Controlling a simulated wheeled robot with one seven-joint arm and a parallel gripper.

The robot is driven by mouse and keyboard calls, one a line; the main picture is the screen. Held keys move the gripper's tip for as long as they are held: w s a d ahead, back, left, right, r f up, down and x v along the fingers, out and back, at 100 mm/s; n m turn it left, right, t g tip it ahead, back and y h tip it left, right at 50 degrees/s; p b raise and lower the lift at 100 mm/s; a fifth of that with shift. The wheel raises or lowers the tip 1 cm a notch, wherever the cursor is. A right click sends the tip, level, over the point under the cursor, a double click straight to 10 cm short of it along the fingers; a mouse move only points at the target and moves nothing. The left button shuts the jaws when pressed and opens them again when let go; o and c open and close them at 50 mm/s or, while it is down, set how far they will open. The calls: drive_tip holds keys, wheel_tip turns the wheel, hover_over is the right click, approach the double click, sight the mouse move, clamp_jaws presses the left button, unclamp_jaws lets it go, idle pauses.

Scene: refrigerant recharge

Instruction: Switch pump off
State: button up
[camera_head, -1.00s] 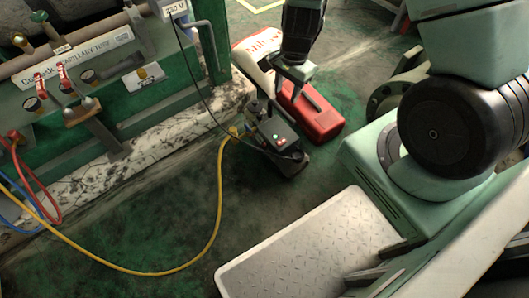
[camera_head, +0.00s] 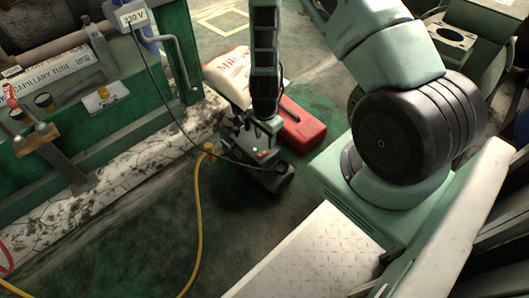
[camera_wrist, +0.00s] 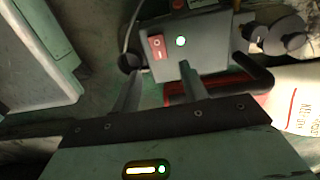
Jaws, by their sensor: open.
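The pump (camera_head: 262,172) is a dark grey unit on the floor with a yellow hose at its left side. Its grey control box (camera_wrist: 208,52) shows in the wrist view with a red rocker switch (camera_wrist: 157,47) and a lit green lamp (camera_wrist: 181,41). My gripper (camera_head: 268,128) is low over the pump, its fingers partly hidden in the head view. In the wrist view my gripper (camera_wrist: 160,72) is open and empty, its two fingers pointing at the box, just below the switch and lamp. I cannot tell whether a fingertip touches the box.
A red case (camera_head: 303,127) and a white sack (camera_head: 228,72) lie behind the pump. The yellow hose (camera_head: 198,215) runs toward the front. A black cable (camera_head: 160,95) hangs from the 230 V box (camera_head: 134,16) to the pump. A green bench stands at left.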

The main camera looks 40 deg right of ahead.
sight(265, 152)
wheel_tip(265, 152, down, 6)
drive_tip(key=shift+r+b, duration=0.15)
drive_tip(key=shift+b, duration=0.9)
